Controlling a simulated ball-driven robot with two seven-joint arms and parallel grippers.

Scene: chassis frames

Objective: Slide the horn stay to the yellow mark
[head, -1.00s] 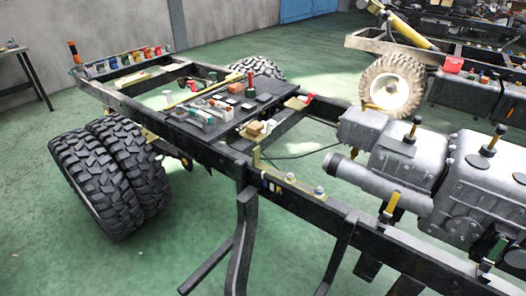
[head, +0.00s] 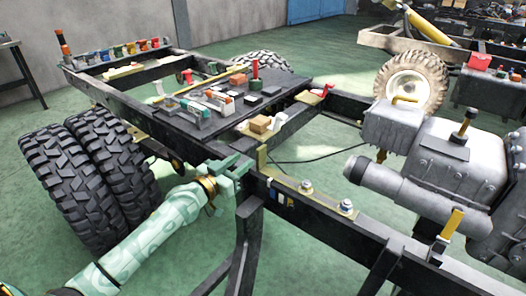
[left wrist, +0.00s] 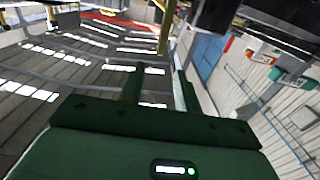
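A brass-coloured upright bracket, seemingly the horn stay (head: 262,160), stands on the near dark chassis rail in the head view. Its flat foot runs right along the rail top, near two bolts (head: 306,186). Small coloured patches, including blue and white, show on the rail's side below it; I cannot tell which is the yellow mark. My left gripper (head: 236,170) is at the rail's outer side, just left of the stay, with no clear contact. In the left wrist view its two green fingers (left wrist: 160,88) stand apart with nothing seen between them. My right gripper is out of view.
A dark tray (head: 205,122) of small parts and a wooden block (head: 261,124) lie behind the stay. The grey engine (head: 440,165) fills the right. Dual tyres (head: 95,175) stand left of my arm. Dark support legs (head: 246,240) stand under the rail.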

